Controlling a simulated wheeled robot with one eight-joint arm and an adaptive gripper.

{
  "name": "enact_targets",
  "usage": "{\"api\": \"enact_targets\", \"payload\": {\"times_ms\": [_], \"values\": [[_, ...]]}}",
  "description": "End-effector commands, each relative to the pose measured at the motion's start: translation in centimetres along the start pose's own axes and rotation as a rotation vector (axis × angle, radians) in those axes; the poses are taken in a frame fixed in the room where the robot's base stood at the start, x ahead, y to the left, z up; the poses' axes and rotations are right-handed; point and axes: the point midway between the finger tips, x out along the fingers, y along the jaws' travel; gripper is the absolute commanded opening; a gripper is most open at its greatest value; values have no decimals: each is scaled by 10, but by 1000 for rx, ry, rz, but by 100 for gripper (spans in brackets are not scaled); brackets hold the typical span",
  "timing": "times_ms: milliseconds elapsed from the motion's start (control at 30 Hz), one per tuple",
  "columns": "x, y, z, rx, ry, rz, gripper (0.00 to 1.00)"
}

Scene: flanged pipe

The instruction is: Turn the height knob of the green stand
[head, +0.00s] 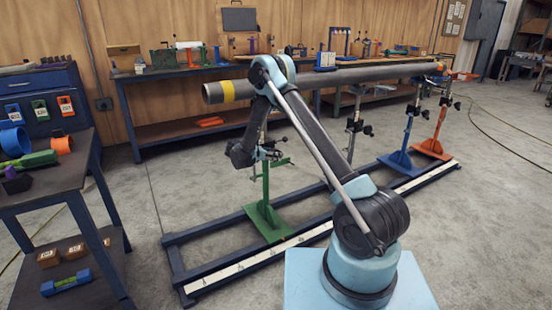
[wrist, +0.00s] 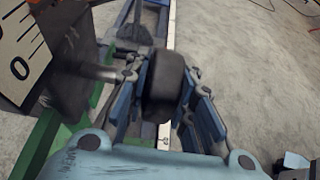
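The green stand (head: 265,212) stands upright on the blue floor rail at the near end, under the yellow-banded end of the long grey pipe (head: 340,77). My gripper (head: 268,153) is at the upper part of this stand, its fingers small in the head view. In the wrist view a round black knob (wrist: 166,82) on a metal shaft sits between the two fingers of my gripper (wrist: 166,95). The fingers lie close on either side of it; whether both press on it I cannot tell. A white scale plate (wrist: 20,42) with a 0 shows at upper left.
A blue stand (head: 400,160) and an orange stand (head: 432,148) carry the far part of the pipe. The rail (head: 225,262) has a white scale strip. A blue bench (head: 62,190) with parts is at left. The concrete floor in front is clear.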

Motion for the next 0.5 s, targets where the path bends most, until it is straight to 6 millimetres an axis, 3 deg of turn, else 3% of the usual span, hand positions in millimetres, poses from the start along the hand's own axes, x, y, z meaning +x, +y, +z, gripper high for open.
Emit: {"api": "enact_targets", "payload": {"times_ms": [500], "values": [[0,1,2,0,85,2,0]]}}
